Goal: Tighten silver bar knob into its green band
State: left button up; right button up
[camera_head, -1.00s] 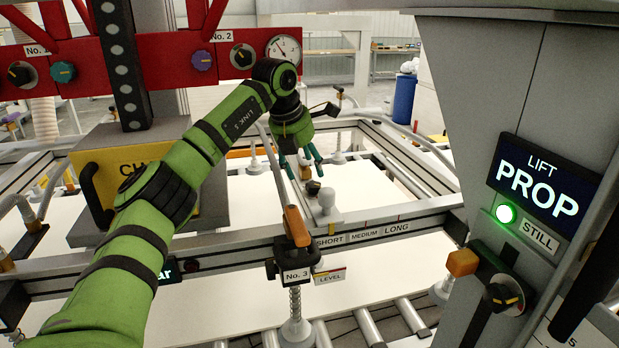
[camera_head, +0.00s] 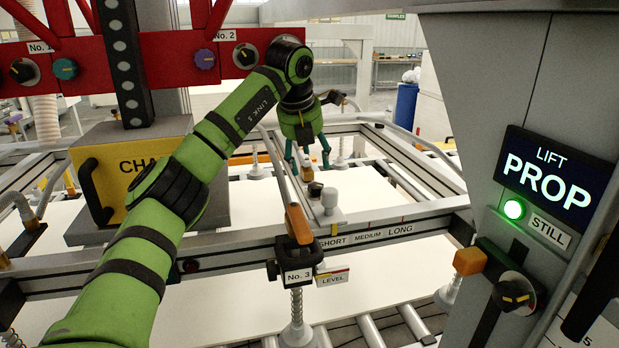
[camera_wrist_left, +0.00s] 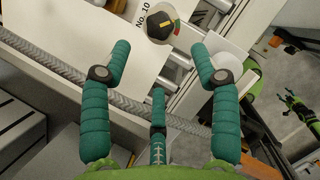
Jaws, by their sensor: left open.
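A round knob (camera_wrist_left: 160,22) with a black face and a yellow pointer shows at the top of the left wrist view, by a "No. 10" label. A scale with red and green parts curves beside it. A small dark-topped knob (camera_head: 315,189) stands on the silver frame bar in the head view; I cannot tell whether it is the same one. My left gripper (camera_head: 308,165) has teal fingers, points down above the frame and is open and empty. In the left wrist view its fingers (camera_wrist_left: 160,80) are spread, apart from the knob. A green hand (camera_wrist_left: 292,108), seemingly my right gripper, is small at the right.
A silver rail (camera_head: 370,236) labelled SHORT, MEDIUM, LONG crosses in front, with an orange-handled clamp (camera_head: 299,224) marked No. 3. A grey column with a "LIFT PROP" display (camera_head: 547,175) stands at the right. A red beam with knobs (camera_head: 205,59) is at the back left.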

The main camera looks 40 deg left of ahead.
aim_at(315, 186)
pick_arm(q)
jog(key=shift+w+d+f+n, duration=0.3)
jog(key=shift+w+f+n, duration=0.35)
jog(key=shift+f, duration=0.3)
jog(key=p+x, duration=0.2)
jog(key=x, duration=0.1)
jog(key=p+x, duration=0.1)
jog(key=x, duration=0.1)
jog(key=shift+s+a+f, duration=0.1)
jog(key=shift+a+f, duration=0.05)
jog(key=shift+a, duration=0.25)
jog(key=shift+w+d+f, duration=0.1)
jog(key=shift+w+f, duration=0.2)
jog(key=shift+f, duration=0.15)
jog(key=shift+s, duration=0.1)
jog(key=c, duration=1.1)
pick_arm(e)
notch_tip(315, 186, up, 3)
jog(key=shift+f, duration=0.2)
